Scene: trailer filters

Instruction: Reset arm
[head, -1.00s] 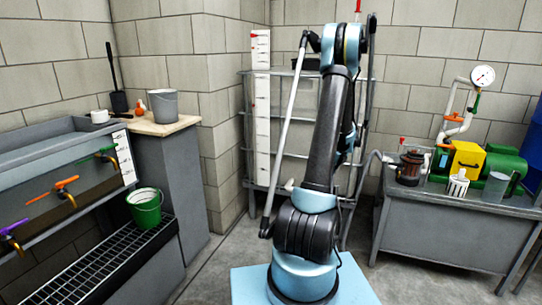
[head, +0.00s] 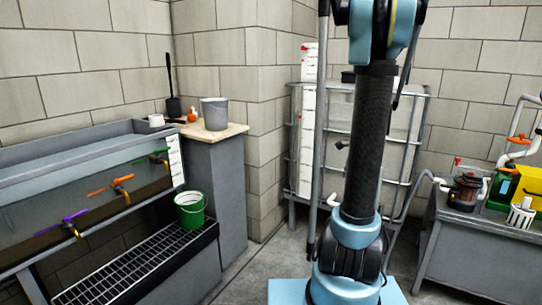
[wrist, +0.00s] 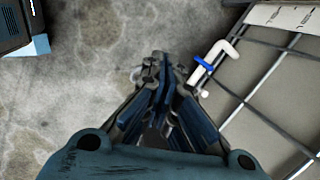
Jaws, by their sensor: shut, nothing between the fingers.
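My arm stands upright in the middle of the head view, and its upper end runs out of the top of the picture. My gripper shows in the wrist view (wrist: 163,62), pointing down over the concrete floor. Its fingers are shut with nothing between them. In the wrist view it is just left of a white pipe with a blue valve handle (wrist: 204,63) and the bars of a metal cage. I cannot tell whether it touches them.
A trough with purple, orange and green taps (head: 97,192) stands left, with a green bucket (head: 190,211) on a grate below. A grey bucket (head: 214,113) stands on a ledge. A caged tank (head: 300,150) is behind my arm. A bench with a pump (head: 503,187) is right.

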